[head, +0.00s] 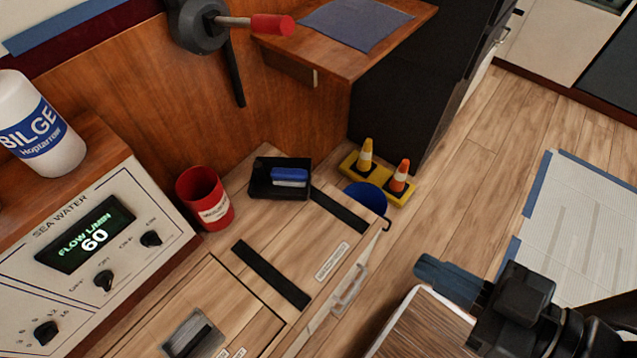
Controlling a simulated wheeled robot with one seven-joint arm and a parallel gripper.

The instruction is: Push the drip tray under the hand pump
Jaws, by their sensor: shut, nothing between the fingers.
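The drip tray looks to be the shallow black tray (262,189) on the wooden bench top; a blue block-like piece (290,176) with a pale lower edge sits in it. The hand pump (200,25) is a dark round body with a red-handled lever (270,24) on the wooden panel at the top. A black spout or strip (235,80) hangs below it, above and left of the tray in the picture. My gripper (428,271) is at the lower right, shut and empty, its blue-grey fingers pointing left, well apart from the tray.
A red mug (205,203) stands left of the tray. Black strips (270,274) lie on the bench hatch. A control panel (95,245) and white bottle (40,130) are at left.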

